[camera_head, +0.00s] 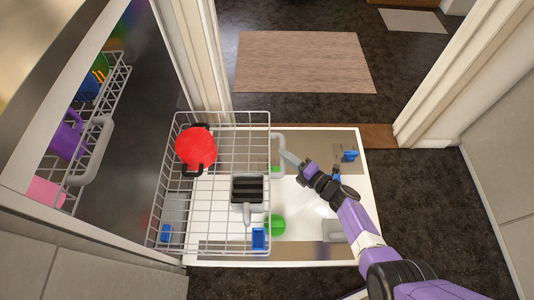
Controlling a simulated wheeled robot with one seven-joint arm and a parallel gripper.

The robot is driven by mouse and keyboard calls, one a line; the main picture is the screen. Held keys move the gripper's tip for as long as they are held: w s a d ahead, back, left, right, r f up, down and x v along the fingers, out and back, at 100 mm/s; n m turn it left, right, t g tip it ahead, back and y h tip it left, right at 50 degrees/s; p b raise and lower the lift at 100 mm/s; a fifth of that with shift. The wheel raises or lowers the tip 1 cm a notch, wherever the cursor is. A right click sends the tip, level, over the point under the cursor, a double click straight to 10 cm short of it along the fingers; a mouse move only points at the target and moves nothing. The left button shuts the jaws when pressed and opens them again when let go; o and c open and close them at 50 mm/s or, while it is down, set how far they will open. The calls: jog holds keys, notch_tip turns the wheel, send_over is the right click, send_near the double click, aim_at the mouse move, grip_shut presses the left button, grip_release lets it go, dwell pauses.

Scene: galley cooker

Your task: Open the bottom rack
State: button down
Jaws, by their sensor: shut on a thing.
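The bottom rack (220,118), a grey wire basket, stands out over the lowered door (308,198) in the head view. A light grey handle (277,137) sits on its right side. My gripper (289,159) is at this handle and shut on it; the fingertips are small and partly merge with the handle. My purple arm reaches in from the lower right. The rack holds a red pot (196,146), a black slotted item (247,188) and a blue item (259,238).
An upper rack (101,150) with a purple item (67,138) and other dishes shows at the left. A green round item (275,225) is beside the bottom rack's right edge. A door frame (445,75) and a mat (303,62) lie beyond. Dark floor right of the door is clear.

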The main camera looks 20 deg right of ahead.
jog(key=d, duration=0.2)
jog(key=s+d, duration=0.1)
jog(key=shift+s+d, duration=0.2)
jog(key=shift+d, duration=0.2)
jog(key=c, duration=1.3)
grip_release()
jog(key=shift+a, duration=0.1)
jog(key=p+v, duration=0.3)
jog(key=v, duration=0.4)
jog(key=shift+s+d, duration=0.2)
jog(key=shift+s, duration=0.15)
